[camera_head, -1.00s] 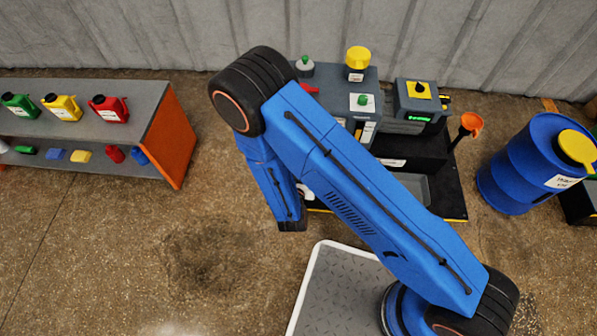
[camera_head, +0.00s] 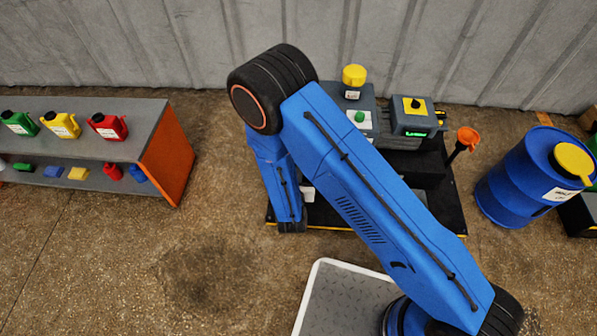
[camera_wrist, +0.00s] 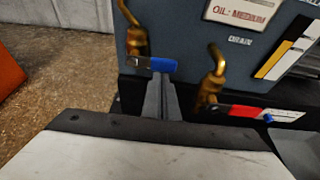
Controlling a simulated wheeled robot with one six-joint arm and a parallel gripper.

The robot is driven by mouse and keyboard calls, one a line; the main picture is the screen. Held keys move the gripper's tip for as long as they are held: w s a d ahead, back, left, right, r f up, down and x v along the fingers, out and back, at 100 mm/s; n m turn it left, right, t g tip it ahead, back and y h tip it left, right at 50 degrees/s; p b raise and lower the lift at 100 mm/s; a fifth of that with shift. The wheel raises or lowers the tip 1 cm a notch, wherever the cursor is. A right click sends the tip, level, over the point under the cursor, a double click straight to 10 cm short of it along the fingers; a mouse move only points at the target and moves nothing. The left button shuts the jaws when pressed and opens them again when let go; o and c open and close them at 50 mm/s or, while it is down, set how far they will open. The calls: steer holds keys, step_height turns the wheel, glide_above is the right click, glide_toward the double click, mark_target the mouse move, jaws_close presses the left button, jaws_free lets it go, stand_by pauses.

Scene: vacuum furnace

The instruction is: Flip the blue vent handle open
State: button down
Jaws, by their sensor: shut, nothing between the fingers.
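The blue vent handle (camera_wrist: 150,64) shows in the wrist view, lying roughly level across a brass valve pipe (camera_wrist: 136,40) on the machine's front. My gripper (camera_wrist: 160,80) is shut and empty. Its fingertips are just below the right part of the blue handle in the picture; I cannot tell whether they touch it. In the head view my arm hides the gripper and the blue handle.
A red handle (camera_wrist: 243,111) on a second brass pipe (camera_wrist: 213,75), under a DRAIN label, is to the right. In the head view, the machine (camera_head: 412,123) has an orange funnel (camera_head: 467,138) and blue barrel (camera_head: 527,175) to its right. A shelf (camera_head: 133,125) stands left.

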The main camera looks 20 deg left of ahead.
steer(key=shift+r+n+h, duration=0.3)
steer(key=shift+n, duration=0.2)
stand_by(0.3)
steer(key=r+n+t+h, duration=0.1)
steer(key=n, duration=0.2)
steer(key=a+r+n+t+h, duration=0.1)
steer(key=r+n, duration=0.1)
steer(key=n, duration=0.2)
steer(key=r+n+t+h, duration=0.1)
steer(key=r+n+h, duration=0.1)
steer(key=n, duration=0.1)
steer(key=shift+s+a, duration=0.2)
steer(key=shift+a, duration=0.1)
steer(key=shift+d+f, duration=0.1)
